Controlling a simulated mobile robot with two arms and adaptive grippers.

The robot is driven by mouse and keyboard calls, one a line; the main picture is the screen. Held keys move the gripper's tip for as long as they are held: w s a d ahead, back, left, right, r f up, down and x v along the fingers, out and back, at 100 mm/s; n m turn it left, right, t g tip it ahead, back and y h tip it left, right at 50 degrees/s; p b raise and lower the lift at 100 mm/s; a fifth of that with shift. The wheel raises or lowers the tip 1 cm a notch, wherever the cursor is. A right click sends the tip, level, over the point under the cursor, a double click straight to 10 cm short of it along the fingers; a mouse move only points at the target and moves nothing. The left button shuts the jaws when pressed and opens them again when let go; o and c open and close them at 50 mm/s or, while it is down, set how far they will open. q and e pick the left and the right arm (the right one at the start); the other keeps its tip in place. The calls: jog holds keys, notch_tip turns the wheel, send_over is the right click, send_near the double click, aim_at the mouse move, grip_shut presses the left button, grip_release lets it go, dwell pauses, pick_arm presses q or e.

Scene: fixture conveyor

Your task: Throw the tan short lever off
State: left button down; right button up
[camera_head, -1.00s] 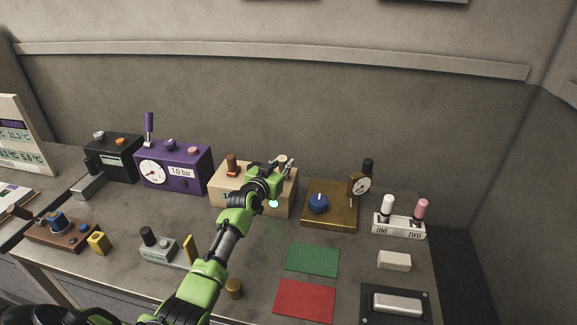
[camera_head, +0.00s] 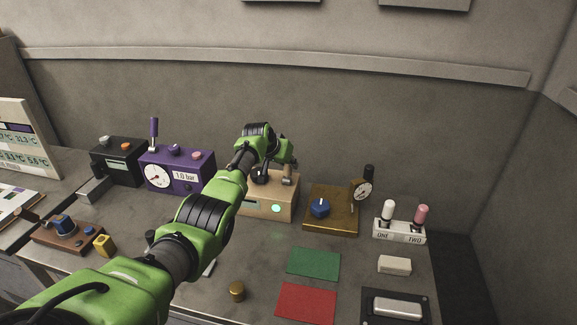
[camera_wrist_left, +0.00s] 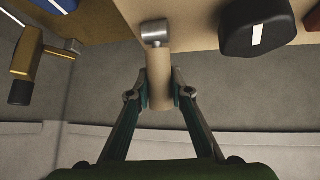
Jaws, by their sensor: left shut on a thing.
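The tan box (camera_head: 262,208) stands at the back of the bench, its front showing a lit green-white light (camera_head: 276,208). Its short tan lever (camera_wrist_left: 159,82) is a plain cylinder on a metal pivot, seen close in the left wrist view. My left gripper (camera_wrist_left: 159,90) has its two fingers closed on either side of this lever. In the head view the left gripper (camera_head: 289,165) is at the top right of the box, partly hidden by its own wrist. A dark knob (camera_wrist_left: 258,27) with a white mark sits beside the lever. My right gripper is not in view.
A purple gauge box (camera_head: 185,172) stands to the left and a brass base with a blue knob (camera_head: 319,208) close on the right. A white ONE/TWO switch block (camera_head: 398,232) is further right. Green (camera_head: 313,263) and red (camera_head: 306,302) mats lie in front.

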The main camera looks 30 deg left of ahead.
pick_arm(q)
jog(key=shift+f, duration=0.1)
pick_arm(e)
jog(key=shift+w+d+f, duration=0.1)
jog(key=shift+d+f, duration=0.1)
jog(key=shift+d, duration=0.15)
pick_arm(q)
jog(key=c, duration=1.8)
grip_release()
jog(key=shift+w+f, duration=0.1)
jog(key=shift+w, duration=0.05)
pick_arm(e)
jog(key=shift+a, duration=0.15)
pick_arm(q)
jog(key=shift+v, duration=0.8)
jog(key=v, duration=1)
jog(key=shift+r, duration=0.3)
